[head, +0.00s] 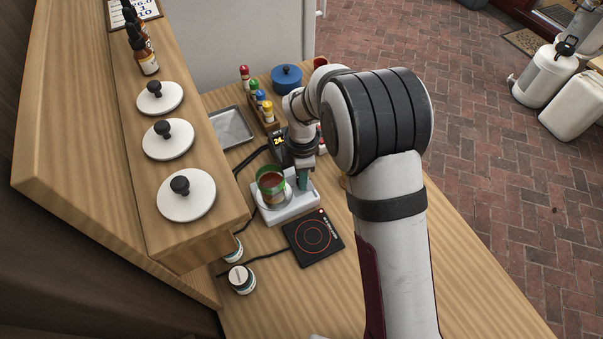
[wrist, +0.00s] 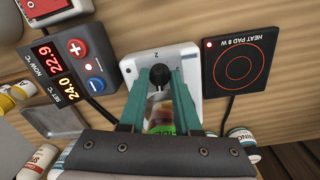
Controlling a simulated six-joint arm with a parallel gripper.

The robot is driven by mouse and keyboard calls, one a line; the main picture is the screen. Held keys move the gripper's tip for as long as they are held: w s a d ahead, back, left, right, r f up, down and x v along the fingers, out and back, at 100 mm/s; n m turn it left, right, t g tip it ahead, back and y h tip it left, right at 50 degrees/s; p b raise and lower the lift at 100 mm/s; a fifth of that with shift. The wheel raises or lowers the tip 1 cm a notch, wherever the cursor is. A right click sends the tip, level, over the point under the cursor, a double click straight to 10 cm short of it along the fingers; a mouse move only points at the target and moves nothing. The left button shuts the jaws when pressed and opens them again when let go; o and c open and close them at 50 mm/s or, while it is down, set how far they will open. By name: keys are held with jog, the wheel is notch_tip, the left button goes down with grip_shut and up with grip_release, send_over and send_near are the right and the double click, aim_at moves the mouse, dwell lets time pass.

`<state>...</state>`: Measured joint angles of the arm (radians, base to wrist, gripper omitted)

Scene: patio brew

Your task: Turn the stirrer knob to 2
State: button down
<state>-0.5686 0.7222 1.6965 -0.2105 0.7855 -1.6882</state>
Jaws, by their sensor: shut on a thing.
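The stirrer is a white box (head: 293,210) on the wooden counter; it also shows in the wrist view (wrist: 187,62). A green-labelled can with reddish contents (head: 270,184) stands on its round plate. In the wrist view the black stirrer knob (wrist: 159,79) sits between the teal fingers of my gripper (wrist: 160,72), which is shut on it. A small dark mark, perhaps a 2, is printed on the white face just above the knob. The knob's pointer is too small to read. In the head view my gripper (head: 302,180) reaches down beside the can, and the knob is hidden.
A black heat pad (head: 313,238) lies close beside the stirrer. A temperature controller (wrist: 70,68) showing 22.9 and 24.0 stands on the other side. A grey tray (head: 232,128), a rack of small coloured-cap bottles (head: 262,112) and a blue pot (head: 286,78) are farther back.

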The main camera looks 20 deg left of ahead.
jog(key=m, duration=0.8)
jog(key=shift+m, duration=0.4)
jog(key=m, duration=0.4)
jog(key=shift+m+h, duration=0.3)
jog(key=m, duration=0.4)
jog(key=shift+m, duration=0.3)
jog(key=m, duration=0.3)
jog(key=shift+m, duration=0.3)
jog(key=m, duration=0.4)
jog(key=shift+w+m+g, duration=0.1)
jog(key=shift+m+g, duration=0.2)
jog(key=shift+g, duration=0.1)
jog(key=m, duration=0.4)
jog(key=shift+m, duration=2.2)
